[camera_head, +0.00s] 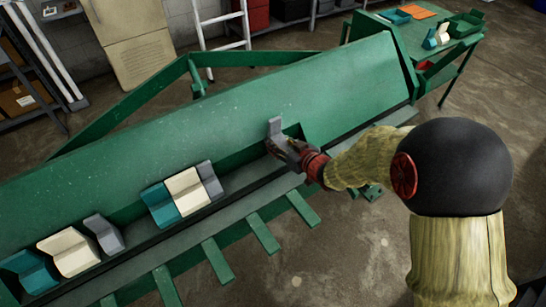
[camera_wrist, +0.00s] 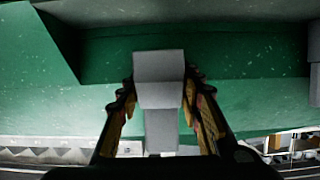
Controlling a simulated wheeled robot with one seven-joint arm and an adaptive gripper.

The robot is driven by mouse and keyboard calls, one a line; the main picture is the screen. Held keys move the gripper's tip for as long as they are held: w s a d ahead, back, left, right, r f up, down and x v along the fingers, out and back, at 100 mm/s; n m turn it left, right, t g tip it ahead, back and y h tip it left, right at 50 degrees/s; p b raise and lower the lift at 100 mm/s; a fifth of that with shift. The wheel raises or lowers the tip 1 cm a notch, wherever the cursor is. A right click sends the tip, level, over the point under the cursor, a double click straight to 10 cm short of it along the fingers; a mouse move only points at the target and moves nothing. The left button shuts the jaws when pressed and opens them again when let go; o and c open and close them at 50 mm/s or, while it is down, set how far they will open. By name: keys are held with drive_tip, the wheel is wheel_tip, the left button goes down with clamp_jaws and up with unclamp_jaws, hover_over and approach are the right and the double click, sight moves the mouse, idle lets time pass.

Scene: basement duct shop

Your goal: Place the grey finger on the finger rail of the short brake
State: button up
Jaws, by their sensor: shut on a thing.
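My gripper (camera_head: 284,150) is shut on a grey finger (camera_head: 275,130), whose angled top shows above the jaws. In the wrist view, the grey finger (camera_wrist: 160,95) stands between the two jaws, in front of green metal. The short brake (camera_head: 230,125) is the long green machine. Along its finger rail (camera_head: 240,180) stand a teal finger (camera_head: 160,205), a cream finger (camera_head: 187,193) and a grey finger (camera_head: 211,180) side by side. Farther left are another grey finger (camera_head: 104,234), a cream finger (camera_head: 68,250) and a teal finger (camera_head: 30,270). I cannot tell whether the held finger touches the rail.
Between the held finger and the middle group, the rail is bare. Several green bars (camera_head: 263,233) stick out from the brake's front. A green table (camera_head: 420,33) with trays and more fingers stands at the upper right. A white ladder (camera_head: 221,20) and shelves are behind.

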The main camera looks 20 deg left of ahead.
sight(273, 160)
drive_tip(key=shift+s+a+f, duration=0.35)
drive_tip(key=shift+a+f, duration=0.25)
drive_tip(key=shift+f, duration=0.1)
drive_tip(key=shift+a+f+b, duration=0.2)
drive_tip(key=shift+f+b, duration=0.85)
drive_tip(key=shift+f, duration=0.65)
drive_tip(key=shift+s, duration=0.1)
drive_tip(key=shift+f, duration=0.2)
drive_tip(key=o, duration=1.3)
drive_tip(key=shift+r, duration=0.1)
